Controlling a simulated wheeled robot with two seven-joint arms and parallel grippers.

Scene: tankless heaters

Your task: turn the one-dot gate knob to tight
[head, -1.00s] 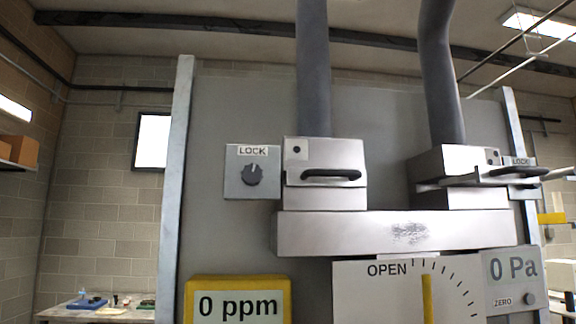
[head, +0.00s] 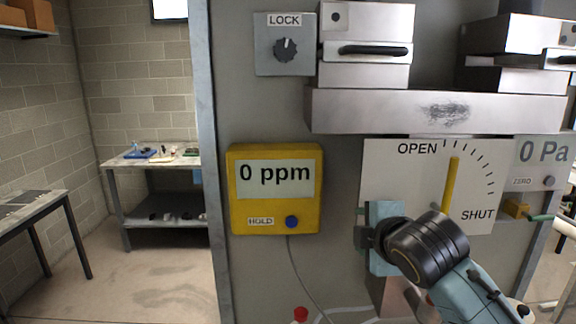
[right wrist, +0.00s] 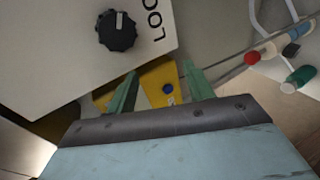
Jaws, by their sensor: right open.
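The LOCK knob (head: 286,49) is dark, on a grey plate left of the gate box (head: 365,45) that bears one dot. Its pale pointer points about straight up. My right gripper (head: 362,226) is below and right of it in the head view, in front of the OPEN/SHUT dial (head: 408,180). It is well apart from the knob. In the right wrist view its two green fingers (right wrist: 160,84) are spread with nothing between them. My left gripper is out of view.
A yellow 0 ppm meter (head: 275,190) sticks out below the LOCK plate. A metal crossbar (head: 430,109) runs under the gate boxes. A bench (head: 160,162) with small items stands behind at left.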

